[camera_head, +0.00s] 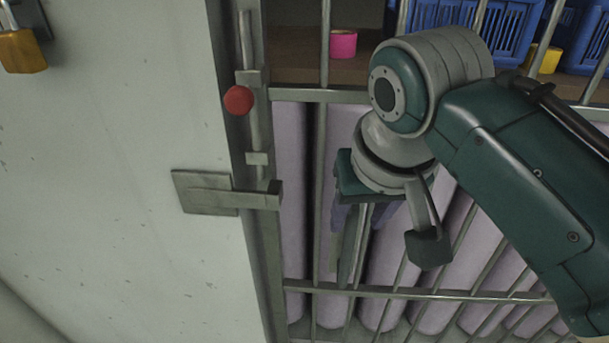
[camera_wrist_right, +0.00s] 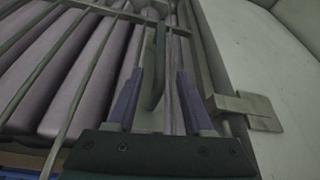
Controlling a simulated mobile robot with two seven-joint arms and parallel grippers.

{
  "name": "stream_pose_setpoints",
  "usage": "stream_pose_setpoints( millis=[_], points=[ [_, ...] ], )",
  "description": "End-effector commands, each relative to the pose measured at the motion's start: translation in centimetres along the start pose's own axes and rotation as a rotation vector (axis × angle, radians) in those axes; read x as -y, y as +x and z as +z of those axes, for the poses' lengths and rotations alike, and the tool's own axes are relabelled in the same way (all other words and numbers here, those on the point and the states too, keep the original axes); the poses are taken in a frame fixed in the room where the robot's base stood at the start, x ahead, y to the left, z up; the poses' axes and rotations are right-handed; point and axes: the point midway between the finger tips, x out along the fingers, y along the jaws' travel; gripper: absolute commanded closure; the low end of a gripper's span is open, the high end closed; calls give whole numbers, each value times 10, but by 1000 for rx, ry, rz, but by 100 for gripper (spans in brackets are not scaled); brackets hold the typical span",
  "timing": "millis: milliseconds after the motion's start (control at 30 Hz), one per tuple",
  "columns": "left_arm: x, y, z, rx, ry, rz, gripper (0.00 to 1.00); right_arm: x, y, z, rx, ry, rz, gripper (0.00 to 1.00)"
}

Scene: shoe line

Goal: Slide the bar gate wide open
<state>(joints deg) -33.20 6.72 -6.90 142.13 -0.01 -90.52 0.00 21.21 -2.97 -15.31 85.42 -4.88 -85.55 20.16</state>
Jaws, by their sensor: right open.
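The bar gate (camera_head: 470,295) is a grey metal frame with upright bars, beside a pale wall. A bolt with a red knob (camera_head: 238,100) runs along the post at its left edge. A flat metal catch (camera_head: 205,193) on the wall reaches across that post; it also shows in the right wrist view (camera_wrist_right: 245,108). My right gripper (camera_head: 353,225) is open at the bars. In the right wrist view, a flat grey upright handle (camera_wrist_right: 154,75) and a thin bar stand between or just beyond its purple fingers (camera_wrist_right: 160,92). Contact cannot be told. My left gripper is out of view.
Behind the bars are several pale purple rolls (camera_head: 295,200). A shelf above holds a pink roll (camera_head: 343,43), a yellow item (camera_head: 548,60) and blue crates (camera_head: 480,25). A brass padlock (camera_head: 22,50) hangs on the wall at the upper left.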

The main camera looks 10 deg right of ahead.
Motion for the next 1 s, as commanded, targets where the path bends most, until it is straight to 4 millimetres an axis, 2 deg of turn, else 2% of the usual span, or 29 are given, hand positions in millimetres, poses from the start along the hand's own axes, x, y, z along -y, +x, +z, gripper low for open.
stream_pose_setpoints(
  millis=[33,200,400,800,1000],
  points=[
    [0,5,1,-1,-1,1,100,0,12,1,2,0,1,48],
    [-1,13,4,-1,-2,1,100,0,42,1,2,-1,1,48],
    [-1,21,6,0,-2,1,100,0,65,0,-1,-1,0,48],
    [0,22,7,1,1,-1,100,0,70,0,-1,-1,0,48],
    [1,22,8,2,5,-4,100,0,70,0,-1,-1,0,70]
  ],
)
